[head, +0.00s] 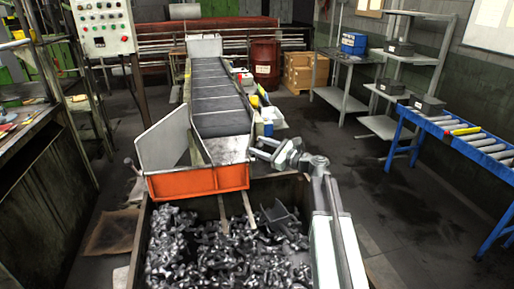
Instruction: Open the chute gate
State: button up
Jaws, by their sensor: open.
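The chute (222,100) is a long sloping conveyor that runs down toward me from the back. An orange panel (198,182), which looks like the chute gate, stands across its lower end, above the bin. It looks upright and closes off the chute's mouth. A small lever with a round knob (128,162) sticks out at its left end. My gripper (262,149) is open and empty, just right of the chute's lower end. It is apart from the orange panel, up and to the right of it. My arm comes up from the lower right.
A bin (146,238) full of dark metal bolts (225,250) stands below the chute. A control panel (104,28) is at upper left. A blue roller table (470,140) and grey shelves (390,88) stand at right. Floor between chute and tables is clear.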

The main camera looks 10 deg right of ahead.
jog(key=shift+w, duration=0.1)
grip_shut()
jog(key=shift+a, duration=0.1)
dwell(1.2)
jog(key=shift+a, duration=0.4)
jog(key=shift+d, duration=0.25)
